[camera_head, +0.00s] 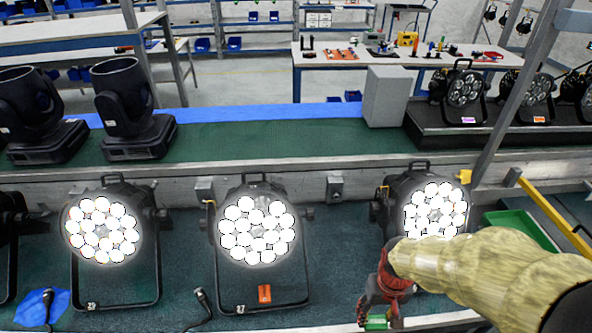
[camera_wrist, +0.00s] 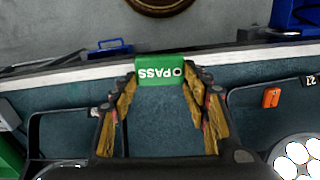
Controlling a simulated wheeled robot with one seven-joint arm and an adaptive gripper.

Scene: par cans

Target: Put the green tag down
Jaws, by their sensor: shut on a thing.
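The green tag (camera_wrist: 160,73), marked PASS, is held between the fingertips of my gripper (camera_wrist: 160,80) in the wrist view, its lettering upside down. In the head view the tag (camera_head: 376,322) shows small at the bottom edge, below my red gripper (camera_head: 378,292). My gripper is in front of the right lit par can (camera_head: 435,212) and hides part of its lower frame. The tag appears held above the dark green bench mat (camera_wrist: 165,130), but I cannot tell the height.
Lit par cans stand at the left (camera_head: 103,232) and middle (camera_head: 255,232). An orange tag (camera_head: 264,293) lies within the middle can's bracket. A green tray (camera_head: 522,230) lies at the right, beside a yellow rail (camera_head: 555,215). Black cables lie between the cans.

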